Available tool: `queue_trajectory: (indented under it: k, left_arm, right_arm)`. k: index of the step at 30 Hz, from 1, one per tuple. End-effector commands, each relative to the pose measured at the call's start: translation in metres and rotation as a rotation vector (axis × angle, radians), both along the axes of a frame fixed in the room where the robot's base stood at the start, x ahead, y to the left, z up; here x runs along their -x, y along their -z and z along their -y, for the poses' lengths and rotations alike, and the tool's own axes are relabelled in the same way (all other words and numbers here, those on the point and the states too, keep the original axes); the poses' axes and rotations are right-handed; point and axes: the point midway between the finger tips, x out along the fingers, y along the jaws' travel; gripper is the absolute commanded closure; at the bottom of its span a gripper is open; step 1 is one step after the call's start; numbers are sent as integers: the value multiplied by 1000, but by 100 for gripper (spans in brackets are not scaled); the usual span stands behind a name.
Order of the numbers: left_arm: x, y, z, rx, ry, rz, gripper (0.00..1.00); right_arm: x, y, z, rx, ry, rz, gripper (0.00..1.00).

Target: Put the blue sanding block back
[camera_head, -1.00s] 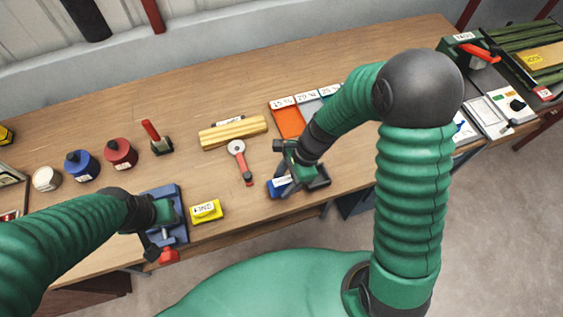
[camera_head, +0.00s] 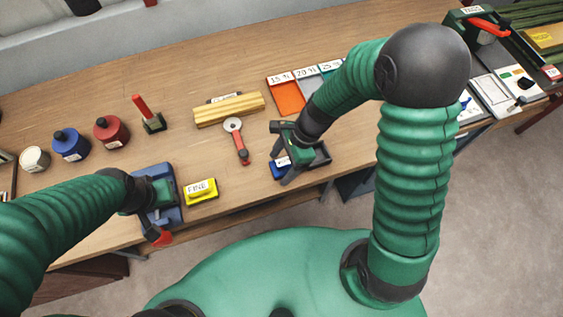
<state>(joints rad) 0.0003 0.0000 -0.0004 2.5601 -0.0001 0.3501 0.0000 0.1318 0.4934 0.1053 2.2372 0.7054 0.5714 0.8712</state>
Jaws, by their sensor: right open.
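The blue sanding block (camera_head: 280,163) shows in the head view with a white label on it, at the left end of a dark shallow tray (camera_head: 321,158) near the table's front edge. My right gripper (camera_head: 284,152) is open, over and around the block, and hides part of it. I cannot tell whether its fingers touch the block, or whether the block sits fully inside the tray. My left gripper (camera_head: 152,218) is low over the blue vise (camera_head: 172,214); its fingers are partly hidden and I cannot tell their opening.
A yellow block marked FINE (camera_head: 200,191) lies right of the vise. Red (camera_head: 111,131) and blue (camera_head: 70,145) pots stand left. The table's back middle is clear.

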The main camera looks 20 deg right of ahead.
Motion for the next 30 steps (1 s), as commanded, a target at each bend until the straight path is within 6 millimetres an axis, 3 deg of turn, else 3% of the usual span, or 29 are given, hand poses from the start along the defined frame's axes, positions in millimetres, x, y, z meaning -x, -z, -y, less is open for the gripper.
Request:
queue_trajectory:
  k: [5, 15, 20, 23, 27, 30]
  left_arm:
    - [0, -5, 0, 0, 0, 0, 64]
    - [0, -16, 0, 0, 1, 0, 64]
    - [0, -17, 0, 0, 0, 0, 64]
    - [0, -17, 0, 0, 0, 0, 64]
    - [0, -17, 0, 0, 1, 0, 64]
    - [0, -17, 0, 0, 1, 0, 64]
  right_arm:
    - [-2, -20, 9, 0, 2, 4, 28]
    - [-3, -95, 39, 1, 1, 4, 28]
    - [-2, -108, 48, 14, -31, 16, 28]
    - [13, -100, 58, 117, -287, 123, 28]
    - [34, -89, 78, 336, -941, 354, 28]
    - [38, -88, 83, 440, -1314, 464, 28]
